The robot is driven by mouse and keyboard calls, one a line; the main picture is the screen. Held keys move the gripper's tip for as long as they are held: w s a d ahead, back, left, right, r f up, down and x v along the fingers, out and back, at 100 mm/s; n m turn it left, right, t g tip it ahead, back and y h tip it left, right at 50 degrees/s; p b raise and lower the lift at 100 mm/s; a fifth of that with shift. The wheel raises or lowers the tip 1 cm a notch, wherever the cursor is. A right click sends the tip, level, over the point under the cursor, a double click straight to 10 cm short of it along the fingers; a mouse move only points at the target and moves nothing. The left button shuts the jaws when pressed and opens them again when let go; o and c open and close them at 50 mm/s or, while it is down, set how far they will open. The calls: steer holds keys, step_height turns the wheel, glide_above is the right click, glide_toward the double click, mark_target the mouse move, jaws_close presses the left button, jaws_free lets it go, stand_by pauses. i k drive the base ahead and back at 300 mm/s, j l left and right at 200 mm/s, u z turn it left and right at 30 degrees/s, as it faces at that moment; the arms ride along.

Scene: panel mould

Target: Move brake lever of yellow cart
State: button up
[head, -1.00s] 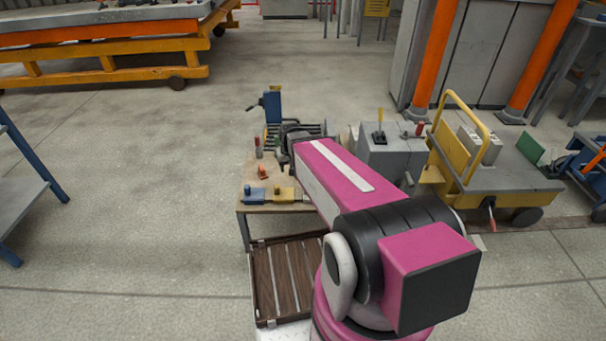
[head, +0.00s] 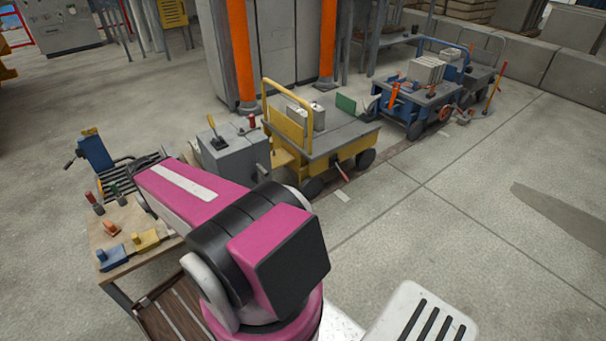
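The yellow cart (head: 350,151) stands right of centre in the head view, with a grey deck, a yellow push bar at its left end and dark wheels. A lever with a red handle (head: 341,172), which looks like the brake lever, sticks out low on its near side, tilted. My pink and black arm is in front, to the left of the cart, its forearm pointing left over the workbench. My gripper cannot be made out beyond the forearm. Nothing of mine touches the cart or its lever.
A grey machine box (head: 236,155) with a yellow-handled lever stands left of the cart. The workbench (head: 108,236) holds several small tools and blocks. A blue cart (head: 408,104) stands behind right. The floor right of the yellow cart's near side is clear.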

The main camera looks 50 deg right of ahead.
mark_target(345, 177)
steer(key=z, duration=2.3)
steer(key=i+l, duration=0.1)
steer(key=i, duration=0.3)
steer(key=i+l, duration=0.1)
steer(key=i, duration=0.3)
steer(key=u, duration=0.05)
